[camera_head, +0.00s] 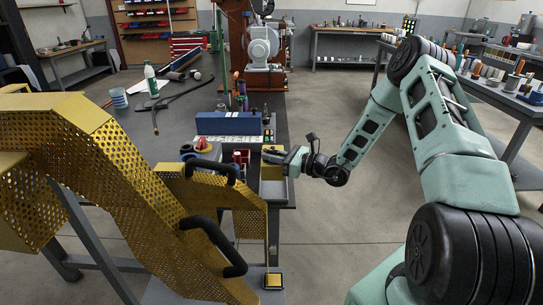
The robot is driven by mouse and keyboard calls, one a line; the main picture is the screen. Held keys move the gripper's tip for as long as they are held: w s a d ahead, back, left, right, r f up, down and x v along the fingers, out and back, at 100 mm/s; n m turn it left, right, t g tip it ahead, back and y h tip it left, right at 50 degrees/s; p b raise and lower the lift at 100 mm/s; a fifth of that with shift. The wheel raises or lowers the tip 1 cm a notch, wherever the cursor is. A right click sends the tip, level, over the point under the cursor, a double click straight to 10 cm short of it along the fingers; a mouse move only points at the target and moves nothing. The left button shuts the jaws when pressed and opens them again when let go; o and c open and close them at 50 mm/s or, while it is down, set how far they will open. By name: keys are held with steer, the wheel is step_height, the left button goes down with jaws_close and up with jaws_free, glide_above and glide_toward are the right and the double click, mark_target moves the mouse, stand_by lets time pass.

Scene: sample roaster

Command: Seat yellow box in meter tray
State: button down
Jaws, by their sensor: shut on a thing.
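My gripper (278,156) reaches in from the right at the right edge of the grey workbench. It is shut on a small yellow box (271,149), of which only a little shows at this size. A pale, shallow tray-like surface (272,173) lies just below the gripper at the bench edge. I cannot tell for sure whether it is the meter tray, or whether the box touches it.
A yellow perforated guard (95,150) with black handles fills the left foreground and hides part of the bench (195,115). A blue case (242,124), red parts and dark rolls crowd the bench near my gripper. Open floor (350,225) lies to the right.

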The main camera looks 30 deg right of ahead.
steer(key=shift+s+r, duration=0.1)
steer(key=shift+f+b, duration=1.4)
steer(key=shift+f, duration=1)
steer(key=shift+p, duration=0.3)
steer(key=shift+f+b, duration=0.65)
steer(key=shift+f, duration=0.5)
steer(key=c, duration=1.3)
jaws_free()
steer(key=v, duration=1.7)
steer(key=shift+s+d, duration=0.2)
